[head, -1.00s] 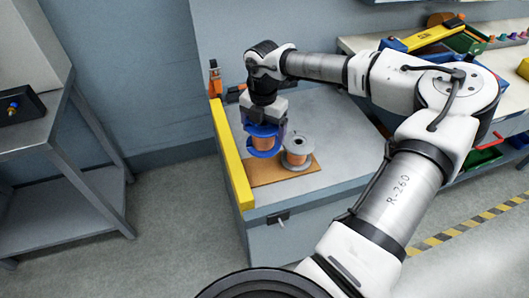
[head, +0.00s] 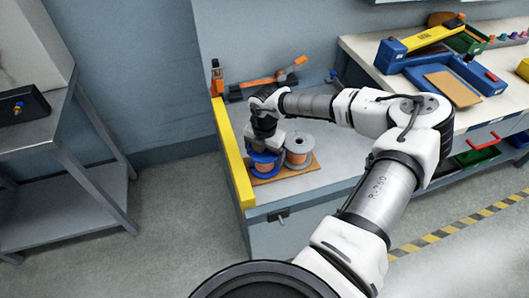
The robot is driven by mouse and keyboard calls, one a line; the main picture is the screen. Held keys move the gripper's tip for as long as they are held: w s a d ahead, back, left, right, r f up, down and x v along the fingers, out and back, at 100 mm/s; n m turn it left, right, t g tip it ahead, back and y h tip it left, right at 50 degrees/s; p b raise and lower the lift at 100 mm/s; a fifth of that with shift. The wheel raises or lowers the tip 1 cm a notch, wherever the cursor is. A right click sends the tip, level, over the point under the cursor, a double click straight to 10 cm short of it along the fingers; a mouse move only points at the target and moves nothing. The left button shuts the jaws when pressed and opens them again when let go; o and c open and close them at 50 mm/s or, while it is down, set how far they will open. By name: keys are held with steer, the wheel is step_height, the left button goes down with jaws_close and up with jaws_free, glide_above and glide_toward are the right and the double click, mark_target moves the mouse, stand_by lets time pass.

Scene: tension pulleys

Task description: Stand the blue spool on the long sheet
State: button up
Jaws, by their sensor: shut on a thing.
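The blue spool (head: 264,169), wound with copper wire, is upright under my gripper (head: 264,148), which is shut on its top. The spool is at the left part of the long brown sheet (head: 292,172), low over it or touching it; I cannot tell which. A grey spool with copper wire (head: 298,152) stands upright on the same sheet, just right of the blue one. The fingertips are mostly hidden by the wrist and the spool's flange.
A yellow rail (head: 234,160) edges the bench on the left. An orange and black tool (head: 268,84) lies at the back. The grey bench top (head: 335,150) is clear right of the sheet.

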steer(key=shift+f, duration=0.15)
steer(key=o, duration=1.3)
